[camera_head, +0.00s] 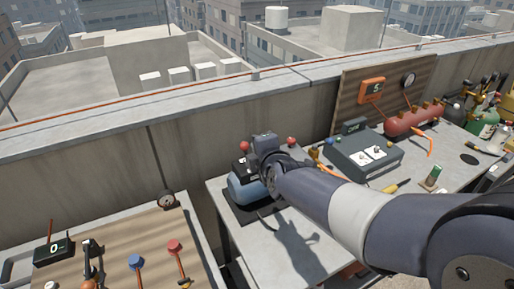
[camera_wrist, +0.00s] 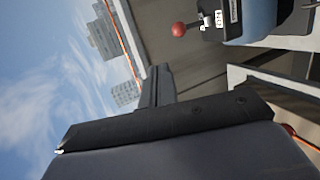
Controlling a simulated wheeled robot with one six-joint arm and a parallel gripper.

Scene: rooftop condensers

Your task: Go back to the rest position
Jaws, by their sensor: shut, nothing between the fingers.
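My arm reaches in from the right in the head view. My gripper (camera_head: 264,142) is over the bench, beside and partly in front of a blue rounded device (camera_head: 246,188) on a dark base, and partly hides it. The gripper is shut and empty; in the wrist view its dark fingers (camera_wrist: 155,84) lie together. The wrist view shows the blue device (camera_wrist: 252,22) at the top right, apart from the fingers, with a small number display and a red ball knob (camera_wrist: 178,29). I cannot tell the exact gap between gripper and device in the head view.
A grey box with white panels (camera_head: 362,155) and a red tank (camera_head: 413,119) stand on the bench to the right. A concrete parapet (camera_head: 110,150) runs behind.

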